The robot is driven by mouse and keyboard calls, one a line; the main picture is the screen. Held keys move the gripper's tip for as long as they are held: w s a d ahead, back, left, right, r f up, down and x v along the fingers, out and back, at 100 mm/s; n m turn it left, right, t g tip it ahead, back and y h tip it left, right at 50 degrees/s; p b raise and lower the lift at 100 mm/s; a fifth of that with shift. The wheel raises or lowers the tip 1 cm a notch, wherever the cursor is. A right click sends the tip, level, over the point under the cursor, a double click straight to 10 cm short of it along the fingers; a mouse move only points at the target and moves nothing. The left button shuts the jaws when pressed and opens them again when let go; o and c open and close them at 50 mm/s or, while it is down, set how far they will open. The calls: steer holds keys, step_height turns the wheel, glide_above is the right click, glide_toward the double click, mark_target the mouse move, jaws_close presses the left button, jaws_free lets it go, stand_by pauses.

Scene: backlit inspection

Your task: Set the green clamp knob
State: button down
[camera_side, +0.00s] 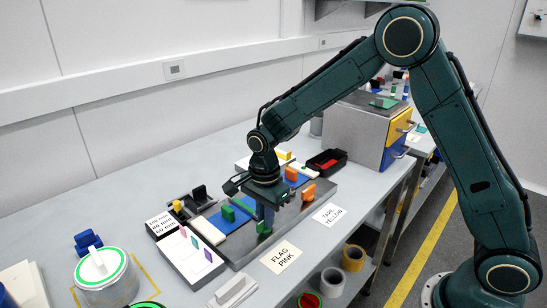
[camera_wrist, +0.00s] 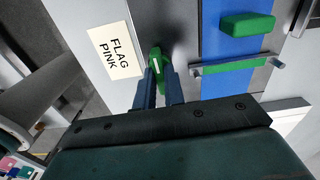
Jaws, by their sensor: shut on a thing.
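The green clamp knob (camera_wrist: 157,62) with a white mark on top sits between my two blue-grey fingers in the wrist view. In the side view the knob (camera_side: 263,228) shows low at the front edge of the grey fixture plate (camera_side: 239,257). My gripper (camera_side: 265,219) points down and is shut on the knob; it also shows in the wrist view (camera_wrist: 159,88). The fingers hide part of the knob. A white line runs along the knob's top in the wrist view.
A green block (camera_side: 228,213) stands on the plate left of my gripper, with orange blocks (camera_side: 308,192) to the right. The FLAG PINK card (camera_side: 281,257) and TAPE YELLOW card (camera_side: 328,214) lie in front. A white board with coloured flags (camera_side: 190,258) lies left.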

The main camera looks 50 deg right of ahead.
steer(key=shift+r+m, duration=0.1)
steer(key=shift+m, duration=0.2)
steer(key=c, duration=1.5)
jaws_free()
step_height(320, 180, up, 14)
steer(key=shift+f, duration=0.1)
